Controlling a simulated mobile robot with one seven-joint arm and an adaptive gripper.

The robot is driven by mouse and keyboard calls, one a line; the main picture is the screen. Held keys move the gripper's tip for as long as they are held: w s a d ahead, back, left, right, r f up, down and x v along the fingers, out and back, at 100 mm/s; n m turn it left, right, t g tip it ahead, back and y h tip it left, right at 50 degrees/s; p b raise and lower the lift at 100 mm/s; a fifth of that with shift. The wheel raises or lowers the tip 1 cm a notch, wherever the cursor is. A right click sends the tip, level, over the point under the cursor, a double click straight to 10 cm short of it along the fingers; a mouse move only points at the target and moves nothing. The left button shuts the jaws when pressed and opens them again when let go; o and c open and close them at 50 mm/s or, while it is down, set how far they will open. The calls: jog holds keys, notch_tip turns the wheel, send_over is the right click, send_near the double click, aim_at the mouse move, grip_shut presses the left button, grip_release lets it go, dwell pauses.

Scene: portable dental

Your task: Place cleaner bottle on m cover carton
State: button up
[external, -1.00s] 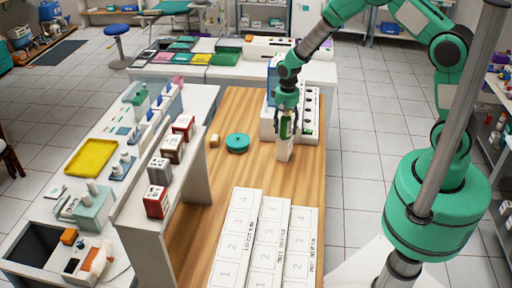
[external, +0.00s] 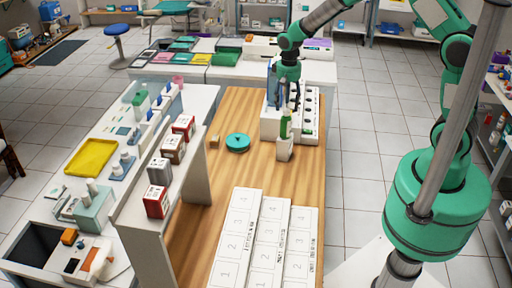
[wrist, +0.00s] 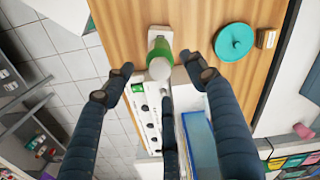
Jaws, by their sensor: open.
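The cleaner bottle (external: 285,126) is green with a pale cap. It stands upright on a small white carton (external: 284,152) on the wooden table. In the wrist view the bottle (wrist: 162,49) is seen from its cap end, with the white carton (wrist: 157,32) just beyond it. My gripper (external: 285,104) is open and empty, a little above and behind the bottle. In the wrist view its dark fingers (wrist: 158,76) are spread wide, on either side of the bottle's cap and apart from it. The bottle hides part of the carton's top.
A white rack with round openings (external: 308,118) and a blue-sided box stand close behind the carton. A teal round container (external: 237,142) and a small wooden block (external: 214,141) lie to the left. Numbered white trays (external: 270,240) fill the table's front. Bare table lies between.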

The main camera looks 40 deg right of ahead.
jog(key=shift+r, duration=0.25)
dwell(0.7)
jog(key=shift+d+r, duration=0.15)
jog(key=shift+r, duration=0.15)
jog(key=s+d+r+t, duration=0.1)
jog(key=s+d+r, duration=0.25)
jog(key=r, duration=0.35)
jog(key=s+d+r+n+t, duration=0.1)
jog(key=s+d+r, duration=0.1)
jog(key=s+r, duration=0.45)
jog(key=s+d+r+t, duration=0.1)
jog(key=s+d+r, duration=0.2)
jog(key=r, duration=0.5)
jog(key=s+d+r+t, duration=0.1)
jog(key=s+d+r, duration=0.2)
jog(key=s, duration=0.8)
jog(key=s+d+r+n+t, duration=0.1)
jog(key=s+d+r, duration=0.2)
jog(key=s, duration=0.8)
notch_tip(320, 180, up, 2)
jog(key=shift+t, duration=0.3)
notch_tip(320, 180, down, 9)
jog(key=b, duration=0.9)
